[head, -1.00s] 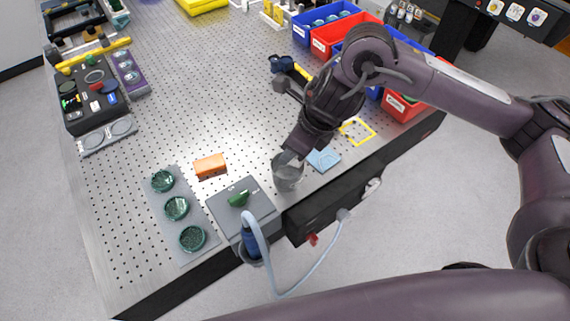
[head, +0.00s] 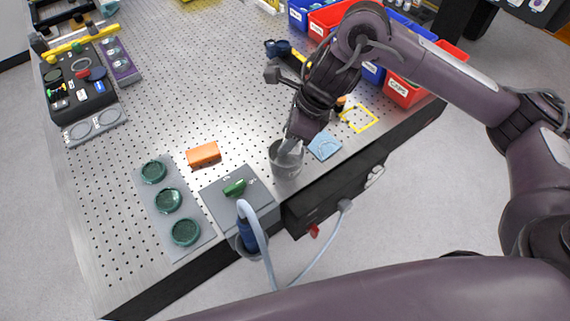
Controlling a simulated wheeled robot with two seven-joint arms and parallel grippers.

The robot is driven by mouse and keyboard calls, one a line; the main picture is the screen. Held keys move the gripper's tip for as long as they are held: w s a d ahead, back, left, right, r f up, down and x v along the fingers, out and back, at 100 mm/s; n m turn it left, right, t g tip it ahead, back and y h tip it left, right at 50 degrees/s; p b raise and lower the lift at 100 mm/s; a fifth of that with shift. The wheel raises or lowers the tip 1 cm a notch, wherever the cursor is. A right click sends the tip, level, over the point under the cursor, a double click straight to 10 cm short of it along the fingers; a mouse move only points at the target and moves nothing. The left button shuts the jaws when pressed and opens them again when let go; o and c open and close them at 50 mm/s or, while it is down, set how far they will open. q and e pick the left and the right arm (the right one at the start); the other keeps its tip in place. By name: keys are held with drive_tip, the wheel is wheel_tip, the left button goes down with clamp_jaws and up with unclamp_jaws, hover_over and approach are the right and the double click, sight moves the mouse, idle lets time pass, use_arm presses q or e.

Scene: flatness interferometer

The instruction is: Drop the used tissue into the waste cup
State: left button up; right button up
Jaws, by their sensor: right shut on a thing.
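The waste cup (head: 286,171) is a grey, see-through cup standing upright near the front edge of the perforated metal table. My right gripper (head: 291,147) points down at the cup's mouth, its fingertips at or just inside the rim. It is shut on a pale, whitish thing, which looks like the used tissue; fingers and cup wall mostly hide it. How deep it sits in the cup I cannot tell. My left gripper is out of view.
A light-blue cloth (head: 324,146) lies right of the cup. A grey box with a green knob (head: 234,188) and an orange block (head: 203,154) lie to its left. A plate with green round parts (head: 168,201) is farther left. Red and blue bins (head: 404,92) line the right.

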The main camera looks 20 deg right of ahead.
drive_tip(key=o, duration=1.1)
drive_tip(key=v, duration=0.7)
drive_tip(key=shift+d+r+p, duration=0.15)
drive_tip(key=shift+r+p, duration=0.15)
drive_tip(key=shift+s, duration=0.1)
